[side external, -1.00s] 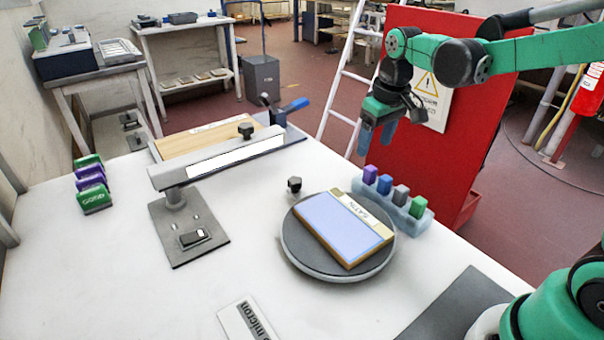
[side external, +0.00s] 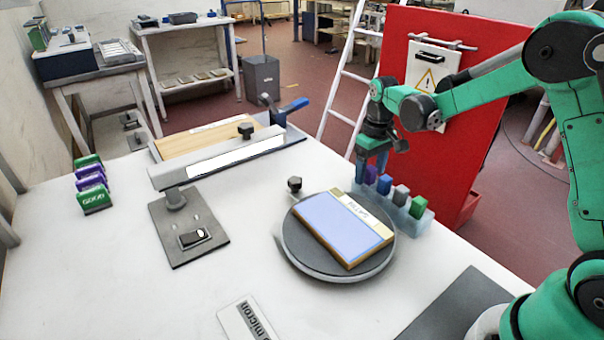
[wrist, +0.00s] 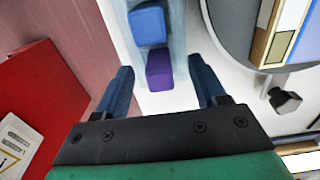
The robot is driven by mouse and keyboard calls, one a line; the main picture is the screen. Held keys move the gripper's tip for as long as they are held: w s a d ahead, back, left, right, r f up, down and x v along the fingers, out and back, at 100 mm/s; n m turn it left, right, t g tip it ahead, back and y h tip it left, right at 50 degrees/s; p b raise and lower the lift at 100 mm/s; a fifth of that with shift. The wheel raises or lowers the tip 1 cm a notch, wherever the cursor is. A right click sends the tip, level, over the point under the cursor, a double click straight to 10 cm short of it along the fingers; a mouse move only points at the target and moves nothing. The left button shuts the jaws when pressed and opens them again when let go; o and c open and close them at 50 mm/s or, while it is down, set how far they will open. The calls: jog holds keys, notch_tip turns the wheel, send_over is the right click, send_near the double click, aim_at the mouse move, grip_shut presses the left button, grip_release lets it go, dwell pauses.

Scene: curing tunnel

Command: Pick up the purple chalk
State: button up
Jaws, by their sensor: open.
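The purple chalk (side external: 370,175) stands at the left end of a pale holder (side external: 411,222), beside a blue chalk (side external: 385,184). My gripper (side external: 372,176) is lowered over that end of the holder, and its fingers partly overlap the purple chalk in the side view. In the wrist view the purple chalk (wrist: 159,70) sits between my open fingers (wrist: 163,82), just ahead of the tips, with clear space on both sides. The blue chalk (wrist: 147,26) is right behind it. The fingers do not appear to touch the chalk.
A grey chalk (side external: 401,195) and a green chalk (side external: 418,207) fill the holder's other end. A round turntable (side external: 300,258) with a framed blue panel (side external: 345,228) stands close by. A dark knob (side external: 295,184) is left of it. A red panel (side external: 470,110) rises behind.

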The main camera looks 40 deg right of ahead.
grip_shut()
